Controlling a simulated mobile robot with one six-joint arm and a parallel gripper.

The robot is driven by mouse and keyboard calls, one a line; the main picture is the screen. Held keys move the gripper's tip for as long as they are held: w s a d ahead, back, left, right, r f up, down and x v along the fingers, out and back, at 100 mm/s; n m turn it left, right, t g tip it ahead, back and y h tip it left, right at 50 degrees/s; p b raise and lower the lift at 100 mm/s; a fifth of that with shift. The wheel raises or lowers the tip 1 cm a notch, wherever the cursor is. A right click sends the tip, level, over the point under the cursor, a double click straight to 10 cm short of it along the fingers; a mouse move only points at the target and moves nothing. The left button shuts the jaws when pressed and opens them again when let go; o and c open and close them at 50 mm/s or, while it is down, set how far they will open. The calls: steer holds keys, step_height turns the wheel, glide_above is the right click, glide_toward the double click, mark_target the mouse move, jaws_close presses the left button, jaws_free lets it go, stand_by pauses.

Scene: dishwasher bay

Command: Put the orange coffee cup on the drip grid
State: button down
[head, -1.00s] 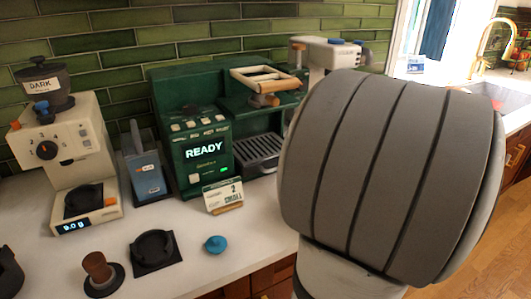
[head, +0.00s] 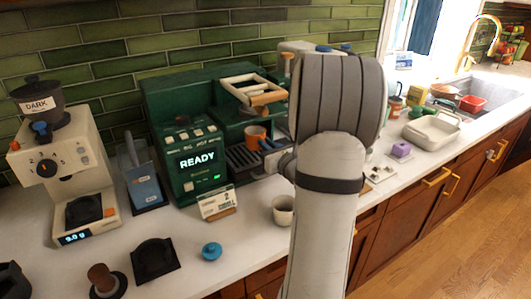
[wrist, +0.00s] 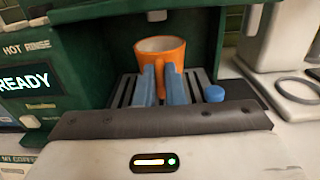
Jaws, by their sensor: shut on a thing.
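The orange coffee cup (head: 256,133) is upright inside the bay of the green coffee machine; it also shows in the wrist view (wrist: 164,52). My gripper (wrist: 161,76) is shut on the cup's handle with its two blue fingers, which also show in the head view (head: 269,145). The grey slatted drip grid (wrist: 125,92) lies below the cup, and part of it shows in the head view (head: 238,158). The fingers and cup hide the middle of the grid. I cannot tell whether the cup's base touches it.
A white cup (head: 283,211) and a price card (head: 216,203) stand in front. A cream grinder (head: 62,165) is at left.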

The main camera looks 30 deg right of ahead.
steer(key=f, duration=0.1)
steer(key=w+f, duration=0.1)
steer(key=f, duration=0.1)
steer(key=shift+f, duration=0.25)
steer(key=shift+f, duration=0.15)
steer(key=c, duration=1.5)
jaws_free()
